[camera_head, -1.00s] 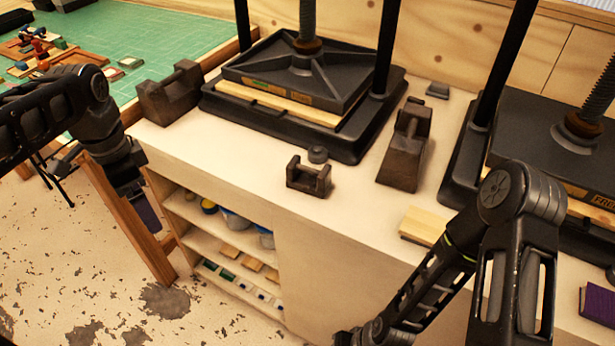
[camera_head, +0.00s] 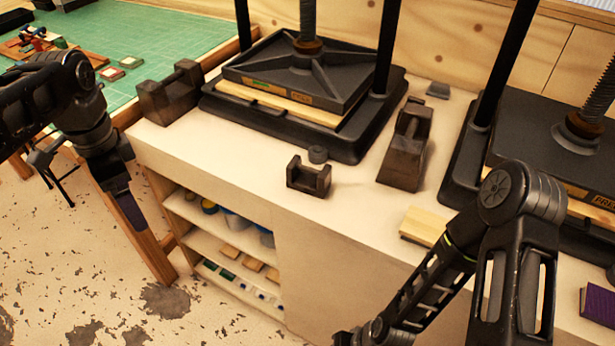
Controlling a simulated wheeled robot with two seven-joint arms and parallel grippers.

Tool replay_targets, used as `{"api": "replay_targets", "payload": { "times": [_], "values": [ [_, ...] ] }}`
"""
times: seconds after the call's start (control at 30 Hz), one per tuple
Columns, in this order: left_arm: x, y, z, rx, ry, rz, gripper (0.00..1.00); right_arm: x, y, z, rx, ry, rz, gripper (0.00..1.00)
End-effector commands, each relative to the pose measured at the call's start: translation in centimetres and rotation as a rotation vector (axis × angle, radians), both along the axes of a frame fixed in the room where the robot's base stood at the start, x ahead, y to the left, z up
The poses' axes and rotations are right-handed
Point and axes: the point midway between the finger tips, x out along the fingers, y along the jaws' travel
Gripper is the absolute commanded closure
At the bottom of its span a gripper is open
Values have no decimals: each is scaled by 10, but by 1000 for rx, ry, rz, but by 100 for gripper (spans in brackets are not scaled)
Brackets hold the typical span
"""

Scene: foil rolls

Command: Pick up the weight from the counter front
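A small dark iron weight (camera_head: 308,178) with a handle bar stands near the front edge of the counter (camera_head: 250,165), below the left press. Two larger weights of similar shape stand on the counter: one (camera_head: 170,92) at the left end, one (camera_head: 405,148) between the two presses. My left arm (camera_head: 85,115) comes in from the left, in front of the counter's left end. Its gripper end points down over the floor, and its fingers cannot be made out. My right arm (camera_head: 500,240) is at the lower right, and its gripper is outside the picture. Neither arm touches a weight.
Another press (camera_head: 560,140) stands at the right. A wooden block (camera_head: 423,226) lies near the front edge. Shelves (camera_head: 225,235) open below the counter.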

Motion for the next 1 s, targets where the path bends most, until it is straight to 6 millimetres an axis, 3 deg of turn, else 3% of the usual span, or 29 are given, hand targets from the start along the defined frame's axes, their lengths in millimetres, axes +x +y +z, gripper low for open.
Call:
{"api": "replay_targets", "payload": {
  "times": [0.17, 0.27, 0.37, 0.47, 0.5, 0.63, 0.8, 0.9, 1.0],
  "values": [
    [17, -22, -34, -47, 6, 34, 8, -1, -1, 11, -2, 3, -1, 64],
    [30, -54, -80, -111, 11, 96, 8, -1, -2, 24, -5, 7, -2, 64],
    [32, -99, -142, -194, 32, 211, 8, -3, -3, 40, -9, 13, -3, 64],
    [12, -150, -205, -277, 71, 379, 8, -4, -4, 57, -14, 21, -4, 64],
    [-3, -169, -227, -304, 88, 458, 8, -5, -5, 64, -16, 24, -5, 64],
    [-63, -214, -283, -343, 143, 722, 8, -8, -7, 83, -21, 34, -6, 64],
    [-132, -236, -315, -325, 178, 978, 8, -10, -8, 97, -26, 43, -8, 64],
    [-152, -239, -321, -314, 176, 1053, 8, -10, -9, 100, -28, 44, -8, 64],
    [-158, -239, -324, -310, 173, 1079, 8, -10, -9, 99, -27, 46, -9, 64]
  ]
}}
